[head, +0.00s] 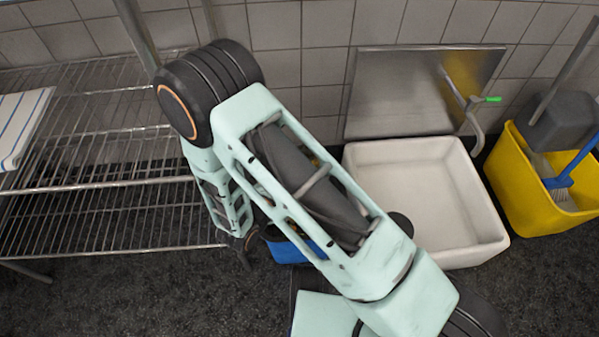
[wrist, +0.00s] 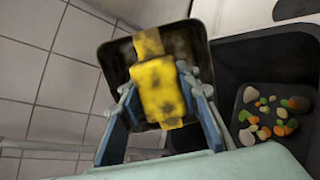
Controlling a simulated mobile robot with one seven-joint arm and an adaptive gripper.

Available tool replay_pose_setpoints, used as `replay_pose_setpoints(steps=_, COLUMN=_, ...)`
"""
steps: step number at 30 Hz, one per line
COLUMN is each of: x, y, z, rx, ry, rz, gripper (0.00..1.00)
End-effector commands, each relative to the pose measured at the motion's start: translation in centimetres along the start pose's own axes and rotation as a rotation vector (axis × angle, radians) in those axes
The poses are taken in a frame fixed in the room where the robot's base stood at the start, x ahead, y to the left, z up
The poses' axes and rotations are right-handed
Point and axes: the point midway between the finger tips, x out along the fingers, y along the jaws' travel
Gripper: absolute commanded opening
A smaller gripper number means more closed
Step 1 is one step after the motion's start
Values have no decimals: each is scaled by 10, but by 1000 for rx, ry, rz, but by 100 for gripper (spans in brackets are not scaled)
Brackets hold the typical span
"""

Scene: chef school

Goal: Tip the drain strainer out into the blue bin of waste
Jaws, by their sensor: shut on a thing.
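The drain strainer (wrist: 111,62) is a dark, square, shallow pan with a worn yellow handle (wrist: 160,90) in the wrist view. My gripper (wrist: 158,88) is shut on this handle, one finger on each side. The strainer looks tilted; I cannot tell whether anything is in it. To its right is a dark-walled bin interior (wrist: 228,75) with orange, green and whitish scraps (wrist: 270,115) on its floor. In the head view the blue bin (head: 284,247) stands on the floor, mostly hidden behind my arm. The strainer cannot be made out there.
A white floor sink (head: 425,190) with a tap (head: 462,100) is right of the blue bin. A yellow bucket (head: 520,185) with brushes stands at the far right. A wire rack (head: 100,200) with a striped cloth (head: 20,125) is at the left. A tiled wall is behind.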

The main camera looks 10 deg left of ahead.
Motion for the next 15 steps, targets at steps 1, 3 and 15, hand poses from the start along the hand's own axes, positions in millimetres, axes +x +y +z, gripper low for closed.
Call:
replay_pose_setpoints(steps=1, x=0, y=3, z=3, rx=3, ry=24, rz=-23, gripper=0)
replay_pose_setpoints(steps=3, x=1, y=4, z=4, rx=-2, ry=60, rz=-61, gripper=0)
replay_pose_setpoints(steps=15, x=-1, y=12, z=13, rx=-30, ry=256, rz=-255, gripper=0)
